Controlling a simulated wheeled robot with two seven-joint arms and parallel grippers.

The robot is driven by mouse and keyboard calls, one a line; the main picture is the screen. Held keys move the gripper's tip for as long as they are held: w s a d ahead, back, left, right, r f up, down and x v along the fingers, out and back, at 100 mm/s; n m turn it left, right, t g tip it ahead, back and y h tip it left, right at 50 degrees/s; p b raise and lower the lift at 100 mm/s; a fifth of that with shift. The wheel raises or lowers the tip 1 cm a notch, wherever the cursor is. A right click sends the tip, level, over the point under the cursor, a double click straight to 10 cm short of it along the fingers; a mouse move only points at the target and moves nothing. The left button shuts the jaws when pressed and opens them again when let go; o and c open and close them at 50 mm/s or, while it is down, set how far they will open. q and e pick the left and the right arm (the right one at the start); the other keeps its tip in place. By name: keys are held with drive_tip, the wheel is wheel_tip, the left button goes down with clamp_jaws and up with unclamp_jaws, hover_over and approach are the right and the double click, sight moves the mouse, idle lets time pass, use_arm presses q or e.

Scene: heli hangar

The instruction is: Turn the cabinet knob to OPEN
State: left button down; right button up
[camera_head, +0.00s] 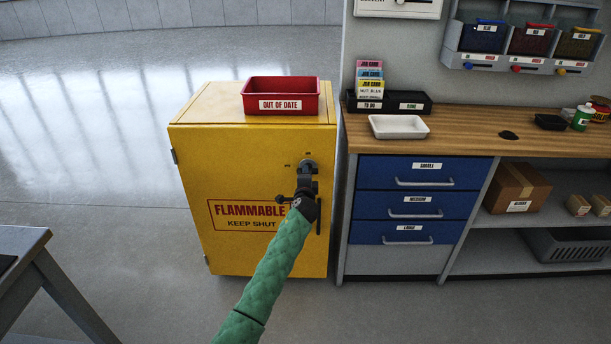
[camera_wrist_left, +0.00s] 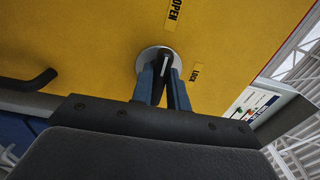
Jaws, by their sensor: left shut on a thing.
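The yellow cabinet (camera_head: 250,165) stands left of the workbench, its door shut. Its round knob, a pale disc with a dark grip bar and a white line, shows in the left wrist view (camera_wrist_left: 166,58). My left gripper (camera_head: 307,170) is at the door's upper right, its blue fingers (camera_wrist_left: 164,90) closed on both sides of the bar. In the wrist view the OPEN label (camera_wrist_left: 174,14) is above the knob and the LOCK label (camera_wrist_left: 195,72) is to its right. The white line runs roughly up the picture; I cannot tell exactly where it points. My right gripper is not in view.
A dark door handle (camera_wrist_left: 32,80) is near the knob. A red OUT OF DATE bin (camera_head: 281,95) sits on the cabinet. The workbench (camera_head: 460,133) with blue drawers (camera_head: 412,206) stands close on the right. A grey table (camera_head: 25,240) is at lower left. Floor left of the cabinet is clear.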

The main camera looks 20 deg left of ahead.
use_arm(q)
drive_tip(key=c, duration=1.4)
unclamp_jaws()
drive_tip(key=shift+a, duration=0.1)
drive_tip(key=shift+o, duration=0.2)
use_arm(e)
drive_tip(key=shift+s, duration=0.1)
use_arm(q)
drive_tip(key=shift+f, duration=0.1)
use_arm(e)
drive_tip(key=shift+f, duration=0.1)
